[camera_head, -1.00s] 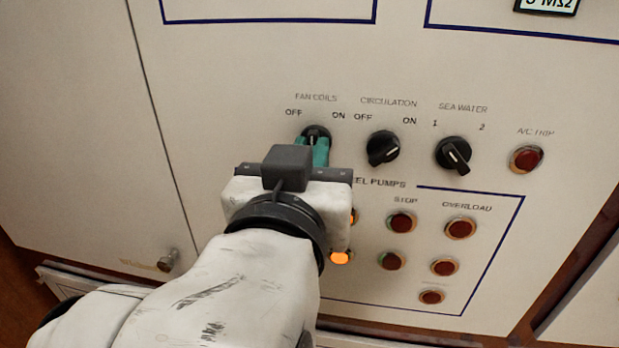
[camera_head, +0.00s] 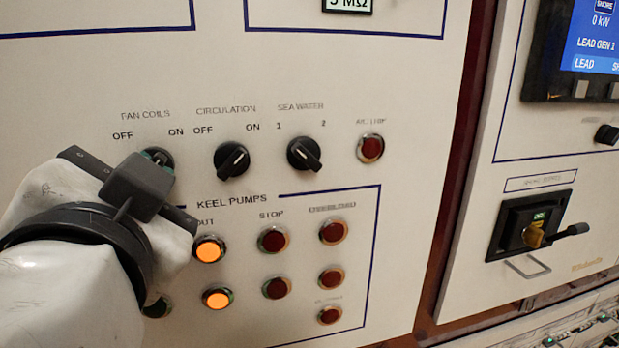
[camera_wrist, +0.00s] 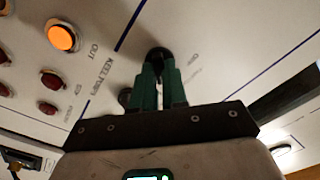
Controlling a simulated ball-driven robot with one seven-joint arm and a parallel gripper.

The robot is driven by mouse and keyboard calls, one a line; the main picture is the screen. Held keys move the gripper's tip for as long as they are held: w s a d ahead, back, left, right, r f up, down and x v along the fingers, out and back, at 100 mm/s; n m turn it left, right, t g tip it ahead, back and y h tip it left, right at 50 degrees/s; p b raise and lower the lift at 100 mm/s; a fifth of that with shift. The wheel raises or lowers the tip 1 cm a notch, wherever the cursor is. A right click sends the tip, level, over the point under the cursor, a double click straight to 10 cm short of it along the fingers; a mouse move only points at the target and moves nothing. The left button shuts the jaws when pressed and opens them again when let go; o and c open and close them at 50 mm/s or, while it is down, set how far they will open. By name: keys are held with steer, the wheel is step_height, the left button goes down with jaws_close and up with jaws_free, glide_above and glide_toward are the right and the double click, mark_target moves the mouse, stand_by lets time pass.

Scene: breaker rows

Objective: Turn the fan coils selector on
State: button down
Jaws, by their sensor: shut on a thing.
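The black FAN COILS selector knob (camera_head: 156,154) is on the cream panel, below the OFF and ON marks. My gripper (camera_head: 160,166) covers most of it in the head view. A pale strip on the knob seems to lean up and right toward ON, but it is partly hidden. In the wrist view, the green fingers of my gripper (camera_wrist: 160,66) are shut on the knob (camera_wrist: 159,53), one on each side.
The CIRCULATION knob (camera_head: 231,159) and SEA WATER knob (camera_head: 304,154) are close on the right, then a red A/C TRIP lamp (camera_head: 370,148). Below are lit orange buttons (camera_head: 208,250) and several red ones. A breaker handle (camera_head: 570,230) juts out at far right.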

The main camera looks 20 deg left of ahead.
steer(key=shift+m, duration=0.3)
stand_by(0.4)
steer(key=c, duration=1.2)
jaws_free()
steer(key=shift+o, duration=0.2)
steer(key=b+v, duration=0.1)
steer(key=v, duration=0.9)
steer(key=shift+s+d, duration=0.2)
steer(key=shift+s, duration=0.1)
steer(key=shift+f, duration=0.1)
